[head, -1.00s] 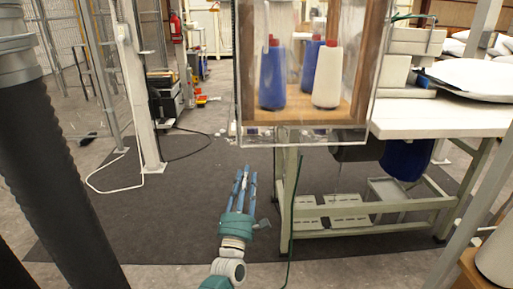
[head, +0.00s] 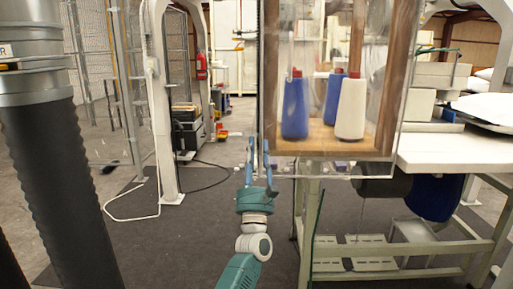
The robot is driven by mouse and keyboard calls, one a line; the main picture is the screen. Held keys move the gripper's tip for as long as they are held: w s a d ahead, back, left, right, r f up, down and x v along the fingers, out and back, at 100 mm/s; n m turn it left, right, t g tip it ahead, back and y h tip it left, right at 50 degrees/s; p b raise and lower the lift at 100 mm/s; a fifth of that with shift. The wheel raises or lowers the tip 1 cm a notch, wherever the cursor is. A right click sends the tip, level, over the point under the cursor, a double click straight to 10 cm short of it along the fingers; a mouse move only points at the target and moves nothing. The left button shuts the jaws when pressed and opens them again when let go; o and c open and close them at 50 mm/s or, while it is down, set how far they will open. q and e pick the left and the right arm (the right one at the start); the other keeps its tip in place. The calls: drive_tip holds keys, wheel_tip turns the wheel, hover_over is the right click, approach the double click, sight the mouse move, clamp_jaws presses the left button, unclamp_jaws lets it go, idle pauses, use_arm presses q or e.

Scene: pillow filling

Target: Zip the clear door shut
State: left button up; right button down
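The clear door (head: 318,60) is a see-through panel hanging in front of a wooden cabinet with thread spools. A thin dark line (head: 259,50) runs up along its left edge; I cannot make out a zip pull on it. Whether the fingers touch the door's edge is not clear. My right gripper is not in view.
Blue spools (head: 295,108) and a white spool (head: 351,108) stand behind the clear panel. A white post (head: 165,110) and a black duct (head: 62,180) are at the left.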

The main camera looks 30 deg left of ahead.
use_arm(q)
drive_tip(key=shift+w+a+r, duration=0.15)
drive_tip(key=shift+w+r, duration=0.05)
drive_tip(key=shift+r, duration=0.05)
clamp_jaws()
drive_tip(key=shift+w, duration=0.1)
